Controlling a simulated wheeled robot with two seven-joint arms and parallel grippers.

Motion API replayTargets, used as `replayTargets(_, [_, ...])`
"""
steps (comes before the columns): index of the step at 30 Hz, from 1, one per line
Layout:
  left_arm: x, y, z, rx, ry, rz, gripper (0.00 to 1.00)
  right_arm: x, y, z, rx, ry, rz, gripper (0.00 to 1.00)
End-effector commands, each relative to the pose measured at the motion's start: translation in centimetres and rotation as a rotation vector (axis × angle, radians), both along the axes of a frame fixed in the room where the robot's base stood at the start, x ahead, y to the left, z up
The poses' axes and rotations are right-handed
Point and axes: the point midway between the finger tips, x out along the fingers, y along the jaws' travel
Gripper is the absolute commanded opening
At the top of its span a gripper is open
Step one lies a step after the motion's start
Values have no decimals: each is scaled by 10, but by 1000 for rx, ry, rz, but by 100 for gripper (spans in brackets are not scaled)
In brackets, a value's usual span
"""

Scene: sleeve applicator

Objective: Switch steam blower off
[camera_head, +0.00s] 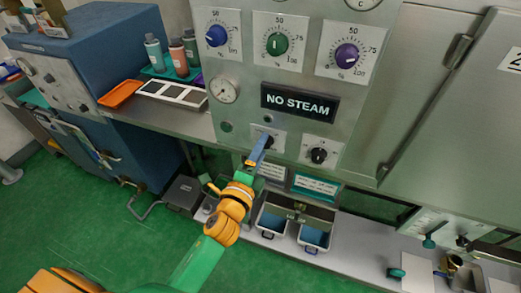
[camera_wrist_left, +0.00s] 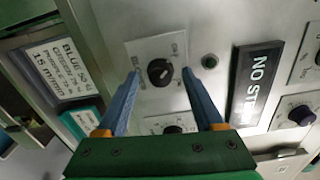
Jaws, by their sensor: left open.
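Two small black rotary knobs sit on white plates low on the steel panel. The left knob (camera_head: 269,142) is partly hidden by my left gripper (camera_head: 264,141); the right knob (camera_head: 318,155) is clear. In the left wrist view the left knob (camera_wrist_left: 160,72) shows between the spread blue fingers of my left gripper (camera_wrist_left: 162,73), with a gap on each side. The right knob (camera_wrist_left: 173,130) shows near the gripper's palm. The sign (camera_head: 299,103) above reads "NO STEAM". My right gripper is out of view.
Blue (camera_head: 216,35), green (camera_head: 278,44) and purple (camera_head: 346,56) dials sit above the sign, with a pressure gauge (camera_head: 224,90) at the left. An orange tray (camera_head: 120,94) lies on the left shelf.

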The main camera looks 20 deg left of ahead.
Motion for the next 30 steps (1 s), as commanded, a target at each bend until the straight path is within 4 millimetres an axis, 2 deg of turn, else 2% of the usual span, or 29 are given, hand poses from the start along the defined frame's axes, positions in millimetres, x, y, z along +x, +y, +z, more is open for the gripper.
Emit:
replayTargets(4, [-8,0,-2,0,0,-1,69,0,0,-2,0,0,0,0])
replayTargets(12, [-60,2,-4,-1,2,-1,69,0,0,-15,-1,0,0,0])
replayTargets(15, [-69,2,-2,0,1,0,69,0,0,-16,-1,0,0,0])
replayTargets(27, [-71,2,0,0,0,0,69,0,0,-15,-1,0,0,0])
replayTargets(29, [-70,2,-5,-8,11,-1,69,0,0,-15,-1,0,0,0])
replayTargets(30, [-70,1,-15,-27,38,-3,69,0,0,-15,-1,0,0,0])
